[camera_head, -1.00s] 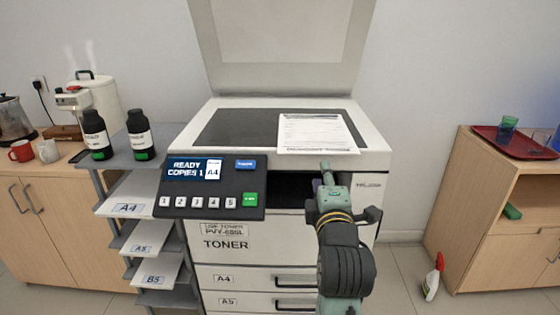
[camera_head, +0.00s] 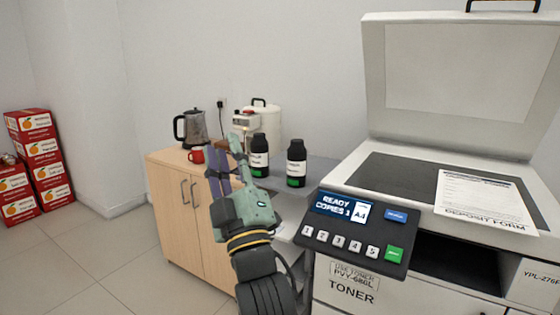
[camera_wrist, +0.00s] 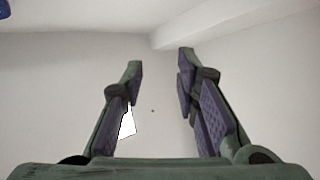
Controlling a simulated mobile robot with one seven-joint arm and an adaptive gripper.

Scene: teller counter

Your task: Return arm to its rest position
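My gripper (camera_head: 226,163) is raised in front of the wooden cabinet, left of the copier (camera_head: 420,170). In the wrist view my gripper (camera_wrist: 160,75) has its two fingers apart with nothing between them, facing blank wall and ceiling. The copier's lid (camera_head: 450,80) stands open. A deposit form (camera_head: 485,200) lies on its glass. The control panel (camera_head: 355,230) reads "READY COPIES 1 A4".
A wooden cabinet (camera_head: 185,225) carries a red mug (camera_head: 196,156), a kettle (camera_head: 193,128) and a white urn (camera_head: 262,120). Two black toner bottles (camera_head: 296,165) stand beside the copier. Red boxes (camera_head: 45,160) are stacked at far left. The floor (camera_head: 80,270) at left is clear.

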